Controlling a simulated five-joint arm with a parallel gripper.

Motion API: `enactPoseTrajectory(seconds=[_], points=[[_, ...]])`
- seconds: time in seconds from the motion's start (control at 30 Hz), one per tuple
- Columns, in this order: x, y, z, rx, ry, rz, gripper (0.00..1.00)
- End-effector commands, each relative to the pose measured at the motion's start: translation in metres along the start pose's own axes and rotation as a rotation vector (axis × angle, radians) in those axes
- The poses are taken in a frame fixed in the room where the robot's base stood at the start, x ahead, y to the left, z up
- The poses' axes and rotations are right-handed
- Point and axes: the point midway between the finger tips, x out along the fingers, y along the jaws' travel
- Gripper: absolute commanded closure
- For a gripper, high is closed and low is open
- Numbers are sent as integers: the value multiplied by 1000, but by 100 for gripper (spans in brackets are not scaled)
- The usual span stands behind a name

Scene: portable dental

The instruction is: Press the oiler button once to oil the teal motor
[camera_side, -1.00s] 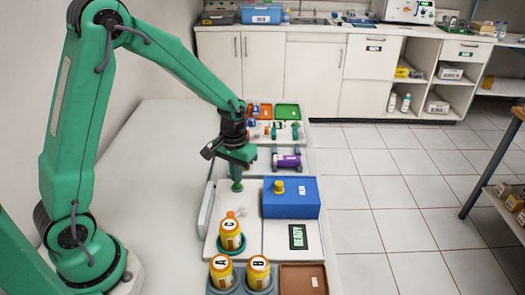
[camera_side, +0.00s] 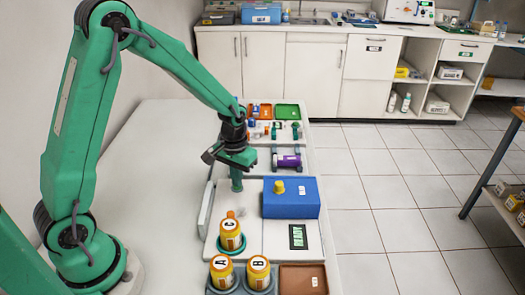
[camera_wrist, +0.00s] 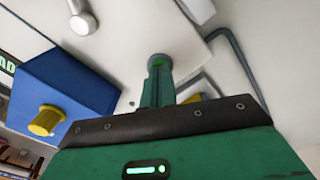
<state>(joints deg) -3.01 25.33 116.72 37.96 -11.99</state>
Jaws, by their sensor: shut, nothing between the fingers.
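A blue box (camera_side: 291,203) with a yellow button (camera_side: 279,187) on its top stands at the table's right side. The box (camera_wrist: 65,85) and button (camera_wrist: 47,120) also show at the left of the wrist view. My gripper (camera_side: 237,188) is shut and empty, pointing down over the white panel left of the box, apart from the button. In the wrist view, the fingers (camera_wrist: 158,70) end in a round green shape; I cannot tell if it is their tips or something beyond. Small teal pieces (camera_side: 295,131) lie at the back, but I cannot identify the teal motor for sure.
A display (camera_side: 298,237) reads READY in front of the box. Orange-yellow bottles A (camera_side: 221,268), B (camera_side: 258,268) and C (camera_side: 230,237) stand at the front. A purple cylinder (camera_side: 288,161) lies behind the box. The table's left part (camera_side: 165,180) is clear.

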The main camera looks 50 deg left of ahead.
Motion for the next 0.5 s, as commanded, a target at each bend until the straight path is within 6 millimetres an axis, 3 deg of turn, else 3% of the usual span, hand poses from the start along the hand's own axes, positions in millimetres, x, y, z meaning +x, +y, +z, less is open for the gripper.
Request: enactPoseTrajectory(seconds=[0.5], points=[[-4,0,0,0,0,0,100]])
